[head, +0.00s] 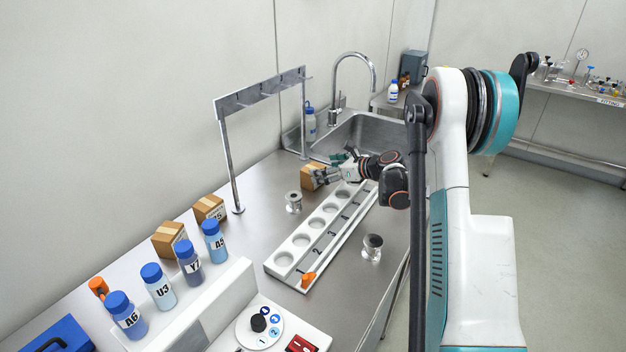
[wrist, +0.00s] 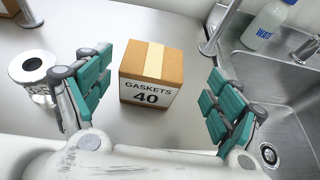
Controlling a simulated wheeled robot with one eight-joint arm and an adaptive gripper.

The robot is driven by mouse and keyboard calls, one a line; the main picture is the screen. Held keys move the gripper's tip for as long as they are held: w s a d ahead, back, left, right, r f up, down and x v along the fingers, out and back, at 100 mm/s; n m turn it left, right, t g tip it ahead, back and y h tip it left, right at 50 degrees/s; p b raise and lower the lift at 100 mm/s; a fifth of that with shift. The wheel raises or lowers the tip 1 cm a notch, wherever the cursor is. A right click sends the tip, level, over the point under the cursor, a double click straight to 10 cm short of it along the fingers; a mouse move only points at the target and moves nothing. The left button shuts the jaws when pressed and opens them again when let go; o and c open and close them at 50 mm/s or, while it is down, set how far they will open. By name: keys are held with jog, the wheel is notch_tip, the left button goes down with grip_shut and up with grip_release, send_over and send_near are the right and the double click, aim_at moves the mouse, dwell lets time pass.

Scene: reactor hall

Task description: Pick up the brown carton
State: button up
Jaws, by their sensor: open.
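A brown carton (wrist: 153,75) stands upright on the steel counter, with a tan tape strip on top and a white label reading "GASKETS 40". In the head view the carton (head: 310,177) is at the far end of the counter, near the sink, partly hidden by my gripper. My gripper (head: 336,165) is beside it. In the wrist view my gripper (wrist: 158,105) is open, with one teal-padded finger to the left of the carton and the other to the right. There is a gap on both sides, and the gripper holds nothing.
A metal flanged fitting (wrist: 38,75) stands left of the carton. The sink (wrist: 280,85) and a wash bottle (wrist: 265,22) are to the right. A white numbered rack (head: 325,235) lies near my arm. Two more cartons (head: 170,240) (head: 210,209) and several blue-capped bottles (head: 188,260) stand farther left.

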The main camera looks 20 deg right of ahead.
aim_at(306, 171)
jog(key=x, duration=0.3)
jog(key=shift+w+a+f+b, duration=0.15)
jog(key=shift+b, duration=0.15)
jog(key=x, duration=0.1)
jog(key=b+x, duration=0.1)
jog(key=x, duration=0.1)
jog(key=b+x, duration=0.1)
jog(key=x, duration=0.1)
jog(key=shift+a+f, duration=0.3)
jog(key=shift+s+r, duration=0.1)
jog(key=shift+s, duration=0.15)
jog(key=c, duration=1.1)
